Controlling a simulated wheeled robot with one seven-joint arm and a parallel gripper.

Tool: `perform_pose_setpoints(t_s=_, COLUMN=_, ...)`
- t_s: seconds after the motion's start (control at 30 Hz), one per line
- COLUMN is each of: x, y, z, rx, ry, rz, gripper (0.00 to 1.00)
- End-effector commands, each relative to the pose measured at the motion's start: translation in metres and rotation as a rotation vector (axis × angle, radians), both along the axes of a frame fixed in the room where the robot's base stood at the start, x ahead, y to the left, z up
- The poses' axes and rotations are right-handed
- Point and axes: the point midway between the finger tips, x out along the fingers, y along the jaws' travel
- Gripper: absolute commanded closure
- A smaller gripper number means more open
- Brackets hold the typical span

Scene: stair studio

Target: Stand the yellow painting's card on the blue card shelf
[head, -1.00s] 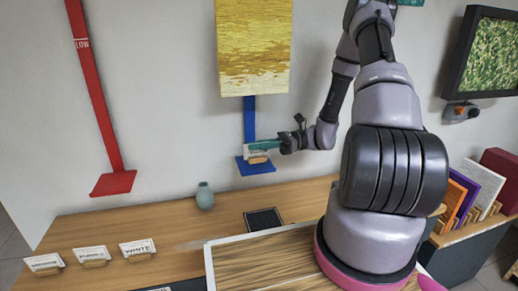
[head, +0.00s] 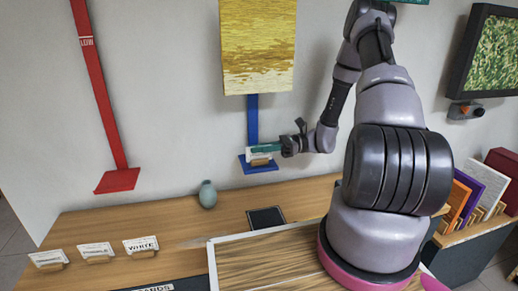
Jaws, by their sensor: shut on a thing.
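The yellow painting (head: 257,45) hangs on the wall, with a blue strip (head: 252,118) running down below it to the blue card shelf (head: 246,169). A small white card in a wooden holder (head: 261,161) is at the shelf, right under my gripper (head: 262,150). My gripper reaches in from the right and is shut on the card. It covers the card's upper part, so its text cannot be read. The card looks upright and low over the shelf; I cannot tell whether its base touches.
A red shelf (head: 117,181) on a red strip is at left. Several cards in holders, including a WHITE card (head: 141,245), stand on the wooden counter (head: 180,216). A teal vase (head: 207,194) and a dark pad (head: 265,218) are below the blue shelf. Coloured panels (head: 478,192) stand at right.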

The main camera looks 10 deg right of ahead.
Motion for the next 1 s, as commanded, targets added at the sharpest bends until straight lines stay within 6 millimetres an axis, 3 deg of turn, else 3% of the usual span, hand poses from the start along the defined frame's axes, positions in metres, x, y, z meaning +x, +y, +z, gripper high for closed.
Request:
perform_pose_setpoints(t_s=0.23, x=0.0, y=0.0, z=-0.002, rx=0.0, ry=0.0, rz=0.0, gripper=1.0)
perform_pose_setpoints(t_s=0.33, x=0.0, y=0.0, z=-0.002, rx=0.0, ry=0.0, rz=0.0, gripper=0.59)
perform_pose_setpoints(t_s=0.73, x=0.0, y=-0.006, z=-0.001, rx=0.0, ry=-0.001, rz=-0.001, gripper=0.58)
perform_pose_setpoints(t_s=1.0, x=0.001, y=-0.054, z=-0.002, rx=0.0, ry=0.0, rz=-0.005, gripper=0.58)
